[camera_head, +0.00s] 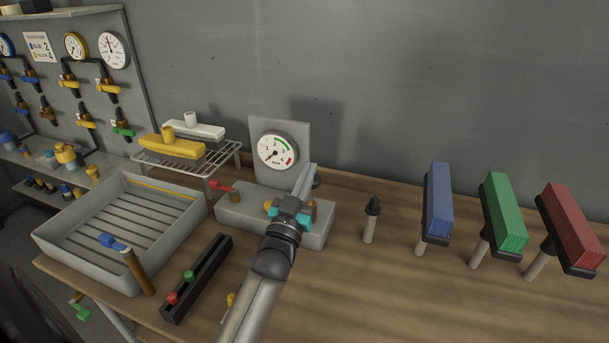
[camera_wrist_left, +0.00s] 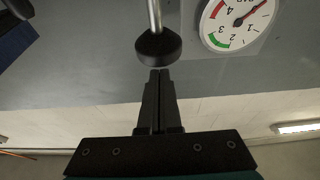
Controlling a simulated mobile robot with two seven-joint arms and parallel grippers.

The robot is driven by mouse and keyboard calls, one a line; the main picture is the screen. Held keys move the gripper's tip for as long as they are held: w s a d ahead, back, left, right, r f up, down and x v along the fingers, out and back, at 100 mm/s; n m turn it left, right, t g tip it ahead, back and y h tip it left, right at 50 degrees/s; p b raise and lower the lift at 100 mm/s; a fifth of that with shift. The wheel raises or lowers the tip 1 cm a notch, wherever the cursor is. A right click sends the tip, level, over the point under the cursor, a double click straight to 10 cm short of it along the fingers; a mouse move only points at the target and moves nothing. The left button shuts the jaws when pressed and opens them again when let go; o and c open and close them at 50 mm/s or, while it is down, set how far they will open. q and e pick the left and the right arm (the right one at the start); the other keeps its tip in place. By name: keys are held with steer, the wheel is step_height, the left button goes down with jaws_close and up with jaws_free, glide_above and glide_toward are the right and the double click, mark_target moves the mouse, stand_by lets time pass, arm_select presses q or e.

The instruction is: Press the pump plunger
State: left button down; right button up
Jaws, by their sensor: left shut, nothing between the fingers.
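The pump plunger shows in the left wrist view as a black knob (camera_wrist_left: 158,46) on a thin silver rod. In that view, which is upside down, my left gripper (camera_wrist_left: 160,76) is shut and empty, its fingertips right at the knob's end face. I cannot tell whether they touch it. In the head view my left gripper (camera_head: 310,172) reaches over the right part of the grey pump block (camera_head: 233,217), and the arm and hand hide most of the plunger. A pressure gauge (camera_head: 277,149) stands on a plate behind the block. My right gripper is not in view.
Left of the block are a red lever (camera_head: 221,187), a grey tray (camera_head: 83,257) and a wire rack (camera_head: 226,150). A black slotted bar (camera_head: 204,272) lies in front. A small black-topped post (camera_head: 370,220) and blue, green and red blocks on posts stand to the right.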

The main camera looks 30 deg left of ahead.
mark_target(310, 197)
arm_select(q)
steer(key=shift+f, duration=0.75)
step_height(310, 197, down, 4)
steer(key=b, duration=0.3)
steer(key=shift+f, duration=0.25)
steer(key=shift+s+f+b, duration=0.1)
steer(key=shift+f+b, duration=0.1)
steer(key=shift+b, duration=0.15)
steer(key=shift+f, duration=0.1)
